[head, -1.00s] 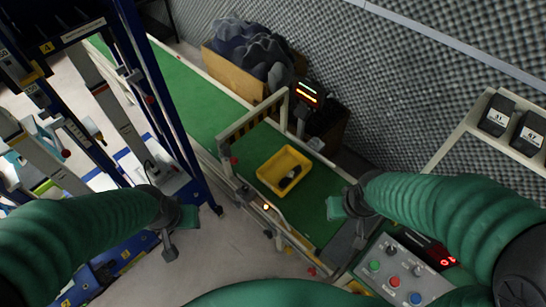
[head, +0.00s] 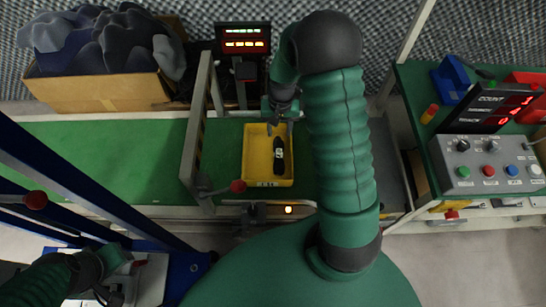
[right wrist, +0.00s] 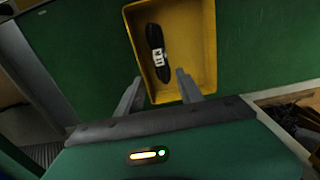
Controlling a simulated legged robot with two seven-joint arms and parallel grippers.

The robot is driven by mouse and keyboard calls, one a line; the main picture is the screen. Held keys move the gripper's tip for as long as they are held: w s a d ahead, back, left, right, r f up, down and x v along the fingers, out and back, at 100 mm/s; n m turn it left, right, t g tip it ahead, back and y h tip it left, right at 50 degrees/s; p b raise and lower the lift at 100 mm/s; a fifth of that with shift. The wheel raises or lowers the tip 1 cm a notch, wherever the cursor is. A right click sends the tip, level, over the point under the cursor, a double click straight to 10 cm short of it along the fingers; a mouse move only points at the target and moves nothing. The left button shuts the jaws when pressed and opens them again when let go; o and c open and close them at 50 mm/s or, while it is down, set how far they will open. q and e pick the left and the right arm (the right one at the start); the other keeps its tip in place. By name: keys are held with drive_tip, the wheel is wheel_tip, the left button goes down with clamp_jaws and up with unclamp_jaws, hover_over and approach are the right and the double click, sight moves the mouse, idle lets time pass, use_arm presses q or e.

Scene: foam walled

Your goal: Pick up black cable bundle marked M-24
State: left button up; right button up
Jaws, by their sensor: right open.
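The black cable bundle (head: 279,158) lies lengthwise in a yellow tray (head: 256,166) on the green conveyor belt. In the right wrist view the bundle (right wrist: 156,50) has a white label around its middle; I cannot read the label fully. It lies toward the left side of the tray (right wrist: 205,50) there. My right gripper (head: 282,122) is over the far end of the tray, open and empty. In the right wrist view its two fingers (right wrist: 158,82) point toward the tray, apart from the bundle. My left gripper (head: 122,272) is at the lower left, its jaws unclear.
A barrier frame (head: 196,135) with a red-knobbed lever stands left of the tray. A button panel (head: 490,172) and a counter display (head: 490,108) are at the right. The belt left of the frame is clear.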

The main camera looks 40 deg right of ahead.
drive_tip(key=b, duration=0.3)
hover_over(279, 153)
drive_tip(key=f, duration=0.9)
drive_tip(key=shift+w+d+f, duration=0.2)
drive_tip(key=shift+w+d, duration=0.05)
drive_tip(key=shift+w, duration=0.05)
drive_tip(key=shift+s+a+f, duration=0.1)
drive_tip(key=shift+a+f, duration=0.15)
drive_tip(key=shift+f, duration=0.25)
wheel_tip(279, 153, down, 4)
drive_tip(key=shift+s+a+f+b, duration=0.1)
drive_tip(key=shift+f+b, duration=0.1)
drive_tip(key=shift+b, duration=0.85)
drive_tip(key=shift+f, duration=0.2)
use_arm(q)
drive_tip(key=f, duration=0.3)
drive_tip(key=d+f, duration=0.1)
drive_tip(key=f, duration=0.1)
drive_tip(key=shift+f, duration=0.2)
use_arm(e)
drive_tip(key=shift+r, duration=0.1)
drive_tip(key=shift+c, duration=0.2)
use_arm(q)
drive_tip(key=shift+a, duration=0.15)
use_arm(e)
clamp_jaws()
